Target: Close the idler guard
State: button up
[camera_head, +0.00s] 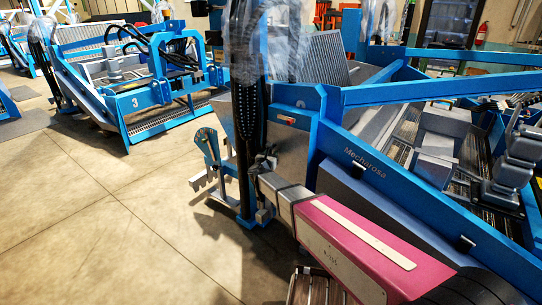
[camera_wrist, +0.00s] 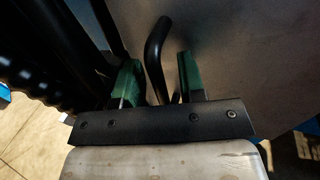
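A grey metal plate (camera_wrist: 230,50) fills the upper right of the wrist view and seems to be the idler guard; its hinge and edges are mostly out of view. A bent black bar handle (camera_wrist: 155,50) stands in front of it. My gripper (camera_wrist: 158,62) has its two green fingers apart, one on each side of the handle, with gaps visible. In the head view my gripper (camera_head: 263,163) is small and dark beside a grey panel (camera_head: 285,150) on the blue machine. That panel may be the same guard; I cannot tell how far open it is.
A black ribbed column (camera_head: 247,110) stands just left of the panel; ribbed black parts (camera_wrist: 40,80) also fill the wrist view's left. The blue machine frame (camera_head: 400,195) runs to the right. Another blue machine (camera_head: 150,95) stands behind left. The floor (camera_head: 90,220) at left is clear.

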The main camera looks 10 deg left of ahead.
jog(key=s+a, duration=0.1)
jog(key=s, duration=0.9)
jog(key=shift+s, duration=0.35)
jog(key=shift+s, duration=0.1)
